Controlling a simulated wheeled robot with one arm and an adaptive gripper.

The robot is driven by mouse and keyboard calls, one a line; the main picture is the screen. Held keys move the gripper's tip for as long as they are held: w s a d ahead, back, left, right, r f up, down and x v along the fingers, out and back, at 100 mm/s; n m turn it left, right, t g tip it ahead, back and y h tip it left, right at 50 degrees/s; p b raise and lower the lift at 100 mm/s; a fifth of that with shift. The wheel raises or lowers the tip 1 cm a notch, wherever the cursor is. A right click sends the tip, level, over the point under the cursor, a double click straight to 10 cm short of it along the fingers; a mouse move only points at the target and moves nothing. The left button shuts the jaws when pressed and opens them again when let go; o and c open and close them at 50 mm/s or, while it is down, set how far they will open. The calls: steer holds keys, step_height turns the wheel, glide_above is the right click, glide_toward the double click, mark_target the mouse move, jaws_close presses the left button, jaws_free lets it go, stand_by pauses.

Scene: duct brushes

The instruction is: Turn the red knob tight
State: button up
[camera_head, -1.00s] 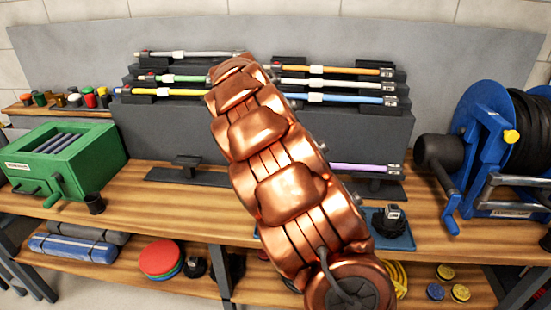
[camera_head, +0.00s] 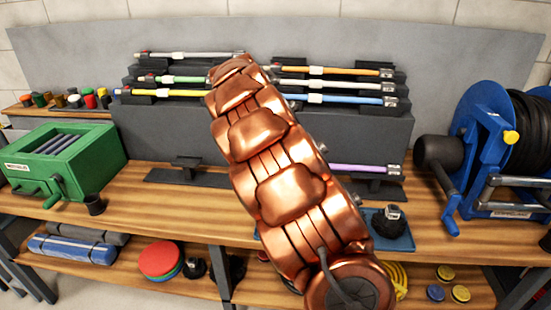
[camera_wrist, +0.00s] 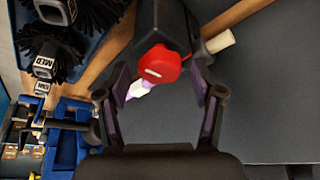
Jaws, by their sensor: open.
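The red knob (camera_wrist: 158,66) shows in the wrist view, with a pale mark on its face, at the end of a black block (camera_wrist: 165,22). A small lilac and white piece (camera_wrist: 139,89) shows just below it. My gripper (camera_wrist: 160,78) is open, with one finger on each side of the knob and gaps on both sides; how far its tips reach along the knob I cannot tell. In the head view my copper arm hides the gripper and this knob. A lilac rod (camera_head: 365,168) comes out from behind the arm there.
Several coloured rods lie on a stepped grey rack (camera_head: 350,140). A green box (camera_head: 65,158) stands left and a blue reel (camera_head: 490,130) right. Dark brushes (camera_wrist: 55,55) lie on a blue tray (camera_wrist: 93,42), close to the gripper's left. A cream collar (camera_wrist: 220,41) is right of the knob.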

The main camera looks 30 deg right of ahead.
steer(key=shift+r, duration=0.1)
steer(key=v, duration=1.1)
steer(key=shift+a+r, duration=0.2)
steer(key=shift+r, duration=0.15)
steer(key=s+a+r+n+y+p, duration=0.1)
steer(key=s+a+n+p, duration=0.15)
steer(key=s, duration=0.45)
steer(key=s+a+n+y+p, duration=0.1)
steer(key=s+a+n, duration=0.25)
steer(key=s, duration=0.45)
steer(key=s+a+f+n+p, duration=0.1)
steer(key=s+a+f+n, duration=0.1)
steer(key=s, duration=0.5)
steer(key=s+a+f+n+g+y+p, duration=0.1)
steer(key=s+a+f+n, duration=0.2)
steer(key=s+a+n, duration=0.2)
steer(key=s+a+f+n+g+y+p, duration=0.1)
steer(key=s+a+f+n+p, duration=0.1)
steer(key=s+a, duration=0.4)
steer(key=s+f+n, duration=0.1)
steer(key=s+n, duration=0.1)
steer(key=s, duration=0.3)
steer(key=shift+f, duration=0.2)
